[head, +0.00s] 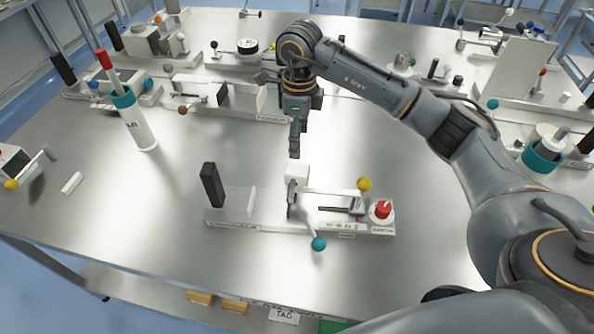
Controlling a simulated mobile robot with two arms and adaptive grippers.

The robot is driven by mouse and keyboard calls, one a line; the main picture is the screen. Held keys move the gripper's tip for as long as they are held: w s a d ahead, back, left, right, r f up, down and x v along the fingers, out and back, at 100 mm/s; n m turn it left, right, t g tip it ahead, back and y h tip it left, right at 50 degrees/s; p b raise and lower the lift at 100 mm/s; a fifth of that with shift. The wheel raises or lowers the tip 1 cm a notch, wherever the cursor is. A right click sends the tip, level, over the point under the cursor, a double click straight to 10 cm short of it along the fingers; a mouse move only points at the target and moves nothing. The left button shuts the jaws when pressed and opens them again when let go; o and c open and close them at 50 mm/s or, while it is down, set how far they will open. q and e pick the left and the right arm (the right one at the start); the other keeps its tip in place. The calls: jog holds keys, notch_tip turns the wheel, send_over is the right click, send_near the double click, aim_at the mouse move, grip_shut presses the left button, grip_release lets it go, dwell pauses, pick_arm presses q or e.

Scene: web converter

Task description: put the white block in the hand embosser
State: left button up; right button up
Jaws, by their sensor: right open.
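My right gripper (297,148) points straight down above the middle of the table. Its fingers are seen edge-on and hold nothing that I can see. Just below the fingertips is a white block-shaped piece (297,171) at the back of the front bench device; I cannot tell whether it is loose or part of it. A small flat white block (72,183) lies alone on the table at the left. The front bench device (235,205) has a black upright post, a white plate, a lever with a teal knob and a red knob. I cannot tell which device is the hand embosser. My left gripper is out of view.
A white cylinder with teal collar and red-topped handle (140,128) stands at left. A long device with a white panel (245,100) stands behind my gripper. More devices line the back and right edges. The metal table (110,220) is bare at the front left.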

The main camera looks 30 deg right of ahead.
aim_at(297, 169)
notch_tip(297, 169, down, 7)
jog(key=shift+r+p, duration=0.2)
jog(key=shift+p, duration=0.55)
notch_tip(297, 169, down, 5)
jog(key=p, duration=0.2)
jog(key=shift+w+a+r+p, duration=0.1)
jog(key=shift+w+a+p, duration=0.05)
jog(key=shift+p, duration=0.2)
jog(key=shift+f, duration=0.3)
jog(key=shift+r, duration=0.1)
jog(key=c, duration=1.4)
